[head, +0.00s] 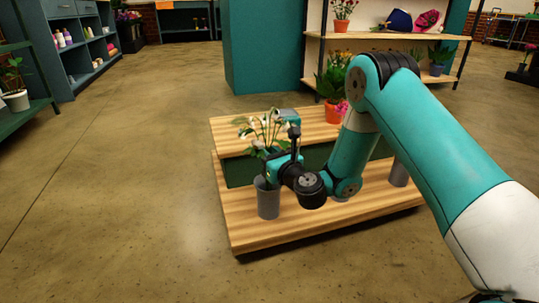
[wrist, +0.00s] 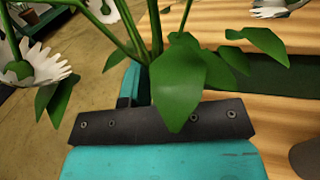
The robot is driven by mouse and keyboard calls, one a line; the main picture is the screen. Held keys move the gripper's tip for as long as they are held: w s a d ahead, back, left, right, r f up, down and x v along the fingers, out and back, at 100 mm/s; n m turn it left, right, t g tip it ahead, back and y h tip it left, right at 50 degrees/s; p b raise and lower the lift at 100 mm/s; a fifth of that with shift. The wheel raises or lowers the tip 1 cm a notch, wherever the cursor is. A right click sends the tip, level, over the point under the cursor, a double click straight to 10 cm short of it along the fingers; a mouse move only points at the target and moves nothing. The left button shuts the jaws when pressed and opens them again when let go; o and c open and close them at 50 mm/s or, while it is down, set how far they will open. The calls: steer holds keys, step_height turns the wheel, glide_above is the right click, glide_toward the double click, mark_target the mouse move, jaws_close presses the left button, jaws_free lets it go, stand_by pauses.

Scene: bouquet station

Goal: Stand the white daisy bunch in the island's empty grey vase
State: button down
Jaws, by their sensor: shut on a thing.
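The white daisy bunch (head: 264,127) stands roughly upright above the wooden island, with white heads and green leaves. My gripper (head: 276,160) is shut on its stems; in the wrist view the green stems (wrist: 138,38) rise from the jaws (wrist: 145,90), and white heads (wrist: 42,66) show at the left. A grey vase (head: 268,203) stands on the island's lower front step, directly below the bunch. The lower stem ends are hidden by my gripper and leaves, so I cannot tell whether they are inside the vase.
Another grey vase (head: 399,173) stands at the island's right, partly behind my arm. An orange pot with a leafy plant (head: 333,112) stands at the back of the island. A teal cabinet (head: 264,50) and shelves are behind. The floor at left is clear.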

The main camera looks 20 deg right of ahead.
steer(key=shift+f+b, duration=0.45)
steer(key=shift+f, duration=0.15)
stand_by(0.3)
steer(key=c, duration=0.9)
jaws_free()
steer(key=shift+o, duration=0.2)
